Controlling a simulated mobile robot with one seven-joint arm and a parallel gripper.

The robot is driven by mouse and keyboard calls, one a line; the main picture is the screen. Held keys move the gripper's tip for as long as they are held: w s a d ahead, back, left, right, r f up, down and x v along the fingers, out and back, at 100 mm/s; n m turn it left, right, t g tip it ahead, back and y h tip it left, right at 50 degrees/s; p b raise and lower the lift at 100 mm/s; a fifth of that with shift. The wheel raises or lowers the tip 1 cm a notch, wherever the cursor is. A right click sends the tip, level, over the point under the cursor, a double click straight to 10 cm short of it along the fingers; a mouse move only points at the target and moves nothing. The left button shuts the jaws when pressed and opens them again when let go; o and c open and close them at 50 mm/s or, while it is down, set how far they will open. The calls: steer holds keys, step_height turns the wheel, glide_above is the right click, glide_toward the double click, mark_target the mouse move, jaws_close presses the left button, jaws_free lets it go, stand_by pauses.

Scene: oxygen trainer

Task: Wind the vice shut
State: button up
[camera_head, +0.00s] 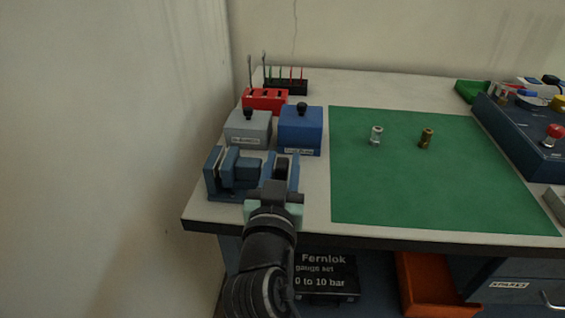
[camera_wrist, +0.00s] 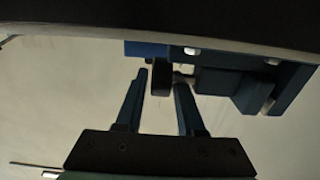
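The blue bench vice (camera_head: 222,178) stands at the front left corner of the bench, with a gap showing between its jaws. In the wrist view the vice (camera_wrist: 225,80) fills the upper right. A dark upright part (camera_wrist: 160,79), seemingly the vice's crank, stands at the end of its screw. My gripper (camera_head: 280,165) is at the right end of the vice. In the wrist view my gripper (camera_wrist: 160,88) is open. Its two fingertips lie on either side of the dark part with narrow gaps. I cannot tell how deep the part sits between them.
A grey box (camera_head: 247,130) and a blue box (camera_head: 300,132) with black knobs stand close behind the vice. A red tool holder (camera_head: 264,100) is farther back. A green mat (camera_head: 430,185) with two small fittings lies right. The wall is close on the left.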

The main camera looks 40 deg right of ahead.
jaws_close()
steer(key=shift+r+p, duration=0.2)
steer(key=shift+p, duration=0.6)
steer(key=shift+r+g+y+p, duration=0.15)
steer(key=shift+g+y+p, duration=0.15)
steer(key=shift+p, duration=0.25)
steer(key=y+p, duration=0.1)
steer(key=p, duration=0.4)
steer(key=shift+w+r+g, duration=0.1)
steer(key=shift+r+g, duration=0.1)
steer(key=shift+g, duration=0.2)
steer(key=g+y+p, duration=0.1)
steer(key=p, duration=0.3)
steer(key=g+y+p, duration=0.1)
steer(key=p, duration=0.3)
steer(key=g+y+p, duration=0.1)
steer(key=p, duration=0.2)
steer(key=shift+w+d+f+y+p, duration=0.1)
steer(key=shift+d+f+y+p, duration=0.1)
steer(key=shift+d+y+p, duration=0.15)
steer(key=g+y+p, duration=0.1)
steer(key=p, duration=0.2)
steer(key=shift+f+p, duration=0.3)
steer(key=shift+p, duration=0.05)
steer(key=shift+f+y+p, duration=0.15)
steer(key=shift+y+p, duration=0.2)
steer(key=shift+f+g, duration=0.15)
steer(key=shift+g, duration=0.15)
